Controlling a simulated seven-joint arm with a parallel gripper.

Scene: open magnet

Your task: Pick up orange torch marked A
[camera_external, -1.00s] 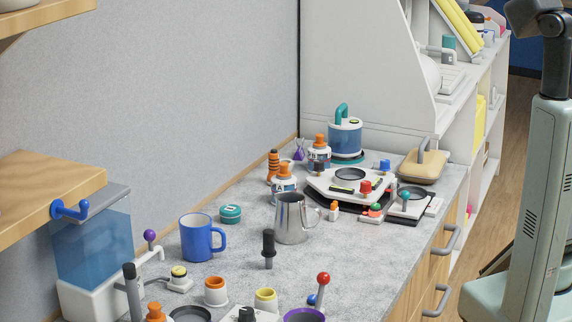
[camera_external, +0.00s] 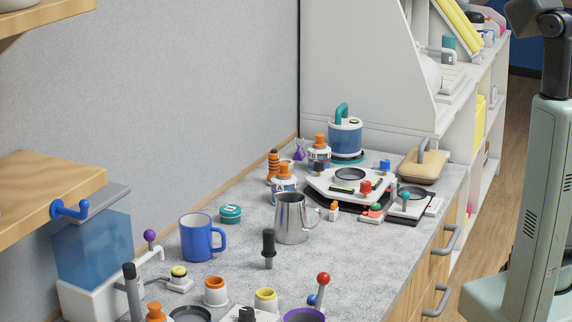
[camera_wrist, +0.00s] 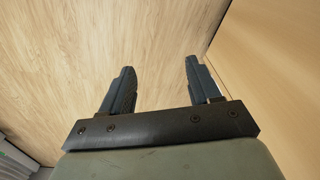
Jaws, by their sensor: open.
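An orange and black ribbed upright item (camera_external: 273,164) stands at the back of the counter by the wall and looks most like the orange torch. I cannot make out a letter A on it. A white bottle with an orange cap (camera_external: 284,183) stands just in front and has dark lettering on its label. My gripper (camera_wrist: 159,66) is open and empty in the wrist view, with wooden floor beyond its fingers. No torch shows there. My gripper's fingers do not show in the external view.
A metal pitcher (camera_external: 291,219) and a blue mug (camera_external: 196,238) stand nearer on the grey counter (camera_external: 350,262). Another orange-capped bottle (camera_external: 319,154) and a white hexagonal device (camera_external: 345,185) sit to the right. A pale wooden panel (camera_wrist: 270,70) is close on the gripper's right.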

